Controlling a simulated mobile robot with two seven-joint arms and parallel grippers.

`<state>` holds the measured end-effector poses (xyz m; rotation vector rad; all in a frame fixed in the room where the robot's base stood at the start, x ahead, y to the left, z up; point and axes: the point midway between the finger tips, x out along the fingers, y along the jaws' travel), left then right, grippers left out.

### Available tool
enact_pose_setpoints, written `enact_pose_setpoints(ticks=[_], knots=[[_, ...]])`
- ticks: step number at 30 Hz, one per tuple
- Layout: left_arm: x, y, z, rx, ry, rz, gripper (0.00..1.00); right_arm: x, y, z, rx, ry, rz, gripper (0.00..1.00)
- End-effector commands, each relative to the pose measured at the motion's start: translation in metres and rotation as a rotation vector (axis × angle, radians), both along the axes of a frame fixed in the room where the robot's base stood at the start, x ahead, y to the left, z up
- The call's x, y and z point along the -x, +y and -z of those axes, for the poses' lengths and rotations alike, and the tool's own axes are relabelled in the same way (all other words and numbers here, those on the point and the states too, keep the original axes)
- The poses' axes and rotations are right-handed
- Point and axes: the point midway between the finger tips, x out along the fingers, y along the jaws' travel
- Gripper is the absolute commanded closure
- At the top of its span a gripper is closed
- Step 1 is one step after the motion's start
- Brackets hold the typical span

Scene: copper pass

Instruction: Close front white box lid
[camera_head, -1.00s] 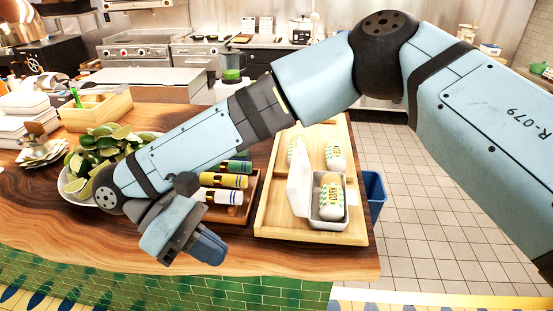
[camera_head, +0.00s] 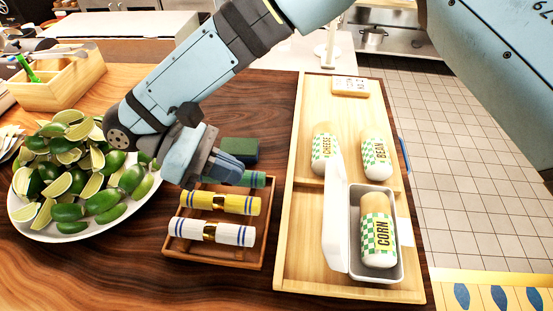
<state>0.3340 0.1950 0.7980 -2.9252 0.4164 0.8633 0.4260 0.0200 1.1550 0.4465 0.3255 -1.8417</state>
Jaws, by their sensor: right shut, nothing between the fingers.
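The front white box (camera_head: 392,273) sits at the front of a wooden tray, with a wrapped item labelled CORN (camera_head: 377,232) lying in it. Its lid (camera_head: 336,225) stands upright along the box's left side, so the box is open. My right gripper (camera_head: 238,172) is shut and empty. It hangs over the rolled towels, left of the wooden tray and well apart from the lid. Its arm comes in from the upper right. My left gripper is not in view.
The wooden tray (camera_head: 305,289) also holds wrapped items labelled CHEESE (camera_head: 323,147) and BEAN (camera_head: 376,155). A small brown tray (camera_head: 215,255) holds rolled towels (camera_head: 212,232). A plate of limes (camera_head: 75,226) stands at left. Bare table lies between the two trays.

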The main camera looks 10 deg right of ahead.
Motion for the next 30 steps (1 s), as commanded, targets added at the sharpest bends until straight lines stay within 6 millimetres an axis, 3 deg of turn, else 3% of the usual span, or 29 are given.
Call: enact_pose_setpoints(ticks=[6,15,22,30], knots=[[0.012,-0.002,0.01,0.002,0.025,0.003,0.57,0.009,-0.03,0.017,-0.001,0.007,0.004,1.0],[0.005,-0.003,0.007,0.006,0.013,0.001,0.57,0.027,-0.083,0.046,-0.002,0.005,0.003,1.0],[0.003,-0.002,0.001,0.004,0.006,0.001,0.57,0.036,-0.111,0.034,-0.001,0.002,0.001,1.0],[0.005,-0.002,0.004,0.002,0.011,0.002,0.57,0.038,-0.118,0.032,0.0,0.0,0.001,1.0]])
